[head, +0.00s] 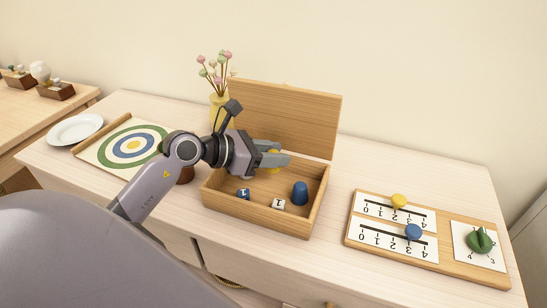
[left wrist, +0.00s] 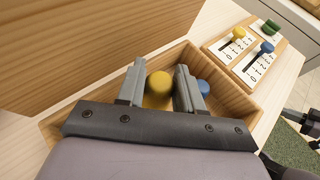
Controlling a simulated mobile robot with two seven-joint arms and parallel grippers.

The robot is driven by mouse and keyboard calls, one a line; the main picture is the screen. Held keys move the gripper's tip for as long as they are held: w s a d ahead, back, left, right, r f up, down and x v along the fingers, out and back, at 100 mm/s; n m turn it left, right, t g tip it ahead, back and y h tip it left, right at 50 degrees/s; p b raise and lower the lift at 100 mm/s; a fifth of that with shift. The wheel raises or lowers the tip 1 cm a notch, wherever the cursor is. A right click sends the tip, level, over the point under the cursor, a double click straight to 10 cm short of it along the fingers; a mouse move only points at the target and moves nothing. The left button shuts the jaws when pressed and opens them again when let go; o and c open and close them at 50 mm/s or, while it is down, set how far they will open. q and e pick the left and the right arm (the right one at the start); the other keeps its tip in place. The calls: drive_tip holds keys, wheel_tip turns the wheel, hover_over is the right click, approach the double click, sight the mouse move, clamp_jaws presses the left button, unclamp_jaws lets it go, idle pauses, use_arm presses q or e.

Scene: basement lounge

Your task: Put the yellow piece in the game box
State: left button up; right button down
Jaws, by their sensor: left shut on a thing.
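The game box (head: 258,221) is an open wooden box in the middle of the table, with its lid standing up at the back. My left gripper (head: 273,154) is inside or just above the box's back part, shut on the yellow piece (head: 274,160). In the left wrist view the yellow piece (left wrist: 158,86) shows its round top between the two fingers (left wrist: 158,84). Its lower end is hidden, so I cannot tell whether it touches the box floor.
In the box are a blue piece (head: 300,193), a blue die (head: 243,194) and a white die (head: 278,203). A slider board (head: 430,267) lies to the right. A vase (head: 217,105), target mat (head: 97,153) and plate (head: 75,130) stand left.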

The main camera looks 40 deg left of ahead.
use_arm(q)
drive_tip(key=shift+w+f, duration=0.25)
drive_tip(key=shift+f, duration=0.55)
drive_tip(key=shift+f+b, duration=0.45)
drive_tip(key=shift+f, duration=0.2)
drive_tip(key=o, duration=0.7)
drive_tip(key=shift+r, duration=0.1)
